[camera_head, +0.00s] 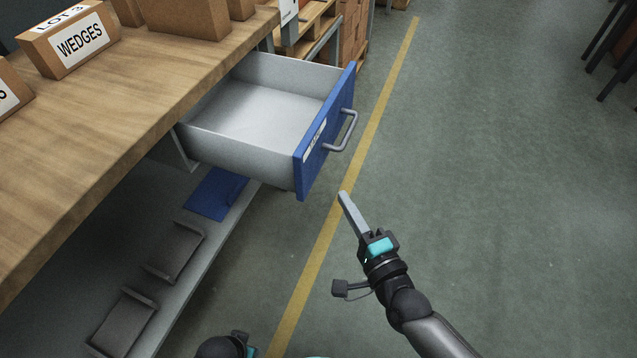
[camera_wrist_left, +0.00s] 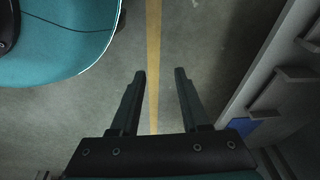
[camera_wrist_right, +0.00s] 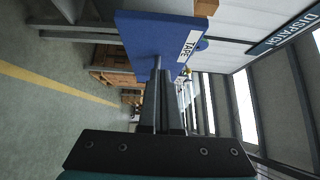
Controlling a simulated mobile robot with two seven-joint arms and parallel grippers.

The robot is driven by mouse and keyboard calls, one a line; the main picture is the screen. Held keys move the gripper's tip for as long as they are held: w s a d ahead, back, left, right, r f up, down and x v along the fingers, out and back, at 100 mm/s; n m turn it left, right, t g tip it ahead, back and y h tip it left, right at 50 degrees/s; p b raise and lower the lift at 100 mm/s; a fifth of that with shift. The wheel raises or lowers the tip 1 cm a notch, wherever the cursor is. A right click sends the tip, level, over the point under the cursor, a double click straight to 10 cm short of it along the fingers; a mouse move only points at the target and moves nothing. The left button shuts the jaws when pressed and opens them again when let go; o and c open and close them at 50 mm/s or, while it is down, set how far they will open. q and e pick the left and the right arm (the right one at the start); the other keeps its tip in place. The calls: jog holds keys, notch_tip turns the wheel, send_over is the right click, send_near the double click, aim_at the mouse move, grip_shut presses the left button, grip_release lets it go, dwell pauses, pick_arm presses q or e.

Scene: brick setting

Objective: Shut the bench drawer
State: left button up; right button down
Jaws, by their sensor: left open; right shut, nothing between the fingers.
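The bench drawer (camera_head: 250,112) is pulled out from under the wooden bench top (camera_head: 90,130) and is empty inside. It has grey walls, a blue front (camera_head: 312,160) with a white label, and a grey bar handle (camera_head: 343,132). In the right wrist view the blue front (camera_wrist_right: 150,35) shows with a label reading TAPE. My right gripper (camera_head: 343,197) is shut and empty, apart from the drawer, in front of and below its blue front in the head view. My left gripper (camera_wrist_left: 152,72) is open and empty above the floor in the left wrist view; its fingers are not seen in the head view.
Cardboard boxes, one labelled WEDGES (camera_head: 75,40), stand on the bench top. A lower shelf (camera_head: 200,285) holds grey bins (camera_head: 174,250) and a blue item (camera_head: 215,194). Wooden pallets (camera_head: 305,25) stand behind the drawer.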

aim_at(310, 167)
pick_arm(q)
jog(key=shift+w+d+r+b, duration=0.25)
jog(key=shift+w+r, duration=0.05)
jog(key=shift+r, duration=0.25)
jog(key=shift+w+d+r+b, duration=0.25)
jog(key=shift+w+d+r, duration=0.05)
jog(key=shift+r, duration=0.25)
jog(key=shift+w+d+r+b, duration=0.25)
jog(key=shift+w+r, duration=0.05)
jog(key=shift+r, duration=0.25)
pick_arm(e)
jog(key=shift+w+a, duration=1.3)
jog(key=shift+a, duration=0.15)
jog(key=shift+w+a, duration=1.3)
jog(key=shift+a, duration=0.15)
